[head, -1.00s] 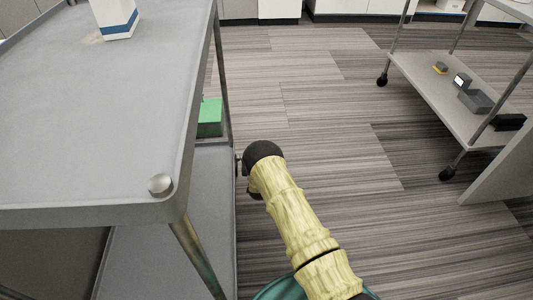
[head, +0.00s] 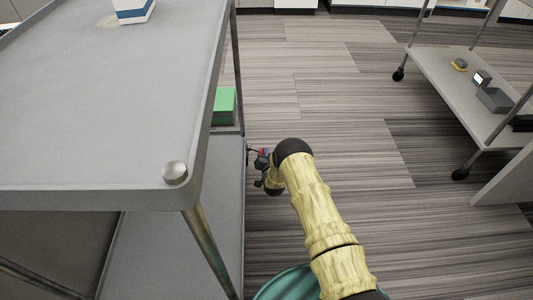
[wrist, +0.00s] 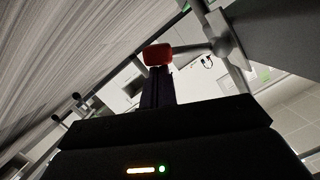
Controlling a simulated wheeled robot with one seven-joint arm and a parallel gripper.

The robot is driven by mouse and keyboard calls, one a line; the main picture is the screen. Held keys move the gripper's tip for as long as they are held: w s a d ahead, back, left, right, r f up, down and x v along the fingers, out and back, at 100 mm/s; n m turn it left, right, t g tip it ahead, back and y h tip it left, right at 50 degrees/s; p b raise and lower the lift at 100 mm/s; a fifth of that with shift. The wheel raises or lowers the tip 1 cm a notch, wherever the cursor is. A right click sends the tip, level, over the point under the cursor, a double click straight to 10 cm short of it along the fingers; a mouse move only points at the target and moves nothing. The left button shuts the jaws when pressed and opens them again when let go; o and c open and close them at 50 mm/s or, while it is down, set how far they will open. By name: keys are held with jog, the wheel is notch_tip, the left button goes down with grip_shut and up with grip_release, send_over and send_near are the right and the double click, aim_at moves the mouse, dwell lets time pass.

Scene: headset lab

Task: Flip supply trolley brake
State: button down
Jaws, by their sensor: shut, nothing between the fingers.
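The grey supply trolley (head: 95,150) fills the left of the head view. In the wrist view, a red pad (wrist: 158,54), which looks like the brake lever, joins a grey arm running to a metal trolley post (wrist: 228,50). My gripper (head: 259,158) is low beside the trolley's right side, partly hidden by my black wrist. In the wrist view, its dark fingers (wrist: 158,86) are shut and empty, with the tips right at the red pad. I cannot tell whether they touch it. A small red spot shows by the gripper in the head view.
A white and blue carton (head: 134,10) stands on the trolley top, and a green box (head: 224,105) sits on a lower shelf. Another wheeled cart (head: 445,85) stands at the right with small items. The striped floor (head: 340,110) between them is clear.

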jog(key=shift+r, duration=0.1)
jog(key=s+d+r+p, duration=0.3)
jog(key=s+r+p, duration=0.2)
jog(key=s+p, duration=0.3)
jog(key=shift+p+v, duration=0.35)
jog(key=shift+v, duration=0.5)
